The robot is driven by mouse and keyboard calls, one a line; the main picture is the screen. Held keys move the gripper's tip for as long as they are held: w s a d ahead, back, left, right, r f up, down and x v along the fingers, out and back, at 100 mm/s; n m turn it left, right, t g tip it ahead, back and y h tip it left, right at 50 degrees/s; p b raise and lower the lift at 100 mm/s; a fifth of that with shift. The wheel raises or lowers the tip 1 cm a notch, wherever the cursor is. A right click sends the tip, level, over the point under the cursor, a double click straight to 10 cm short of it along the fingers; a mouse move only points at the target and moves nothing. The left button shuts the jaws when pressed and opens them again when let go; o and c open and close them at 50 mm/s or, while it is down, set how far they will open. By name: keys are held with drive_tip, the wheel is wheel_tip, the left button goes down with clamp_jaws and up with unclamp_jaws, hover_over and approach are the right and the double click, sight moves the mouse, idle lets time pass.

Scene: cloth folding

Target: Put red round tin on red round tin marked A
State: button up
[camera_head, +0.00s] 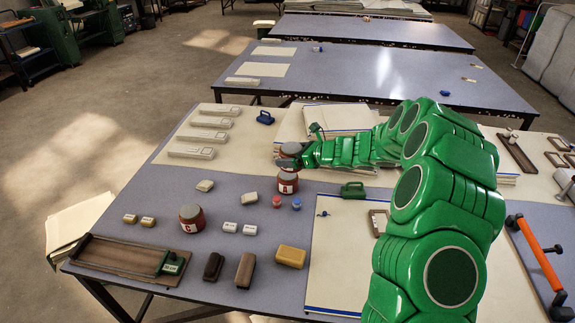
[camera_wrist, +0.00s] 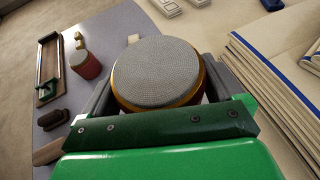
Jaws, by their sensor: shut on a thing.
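My gripper (camera_head: 291,159) is shut on a red round tin (camera_head: 291,149) with a grey top. In the wrist view, the held tin (camera_wrist: 157,72) sits upright between the two fingers of my gripper (camera_wrist: 157,85). A red round tin marked A (camera_head: 287,184) stands on the table below the held tin in the head view. I cannot tell whether the two tins touch. Tin A is hidden in the wrist view. Another red round tin, marked C (camera_head: 192,218), stands farther left; it also shows in the wrist view (camera_wrist: 86,65).
Stacked paper (camera_head: 340,115) lies behind and right of my gripper. A wooden tray (camera_head: 125,257) is at front left. Bare grey table (camera_head: 230,185) shows left of tin A.

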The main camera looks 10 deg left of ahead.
drive_tip(key=w+f, duration=0.2)
drive_tip(key=w+a+f, duration=0.1)
drive_tip(key=w+f, duration=0.1)
drive_tip(key=w+a+f, duration=0.1)
drive_tip(key=w+f, duration=0.1)
drive_tip(key=shift+w, duration=0.3)
drive_tip(key=shift+w+a+f, duration=0.2)
drive_tip(key=shift+w+f, duration=0.1)
drive_tip(key=shift+f, duration=1.7)
drive_tip(key=shift+f, duration=0.1)
drive_tip(key=o, duration=1.1)
drive_tip(key=shift+o, duration=0.2)
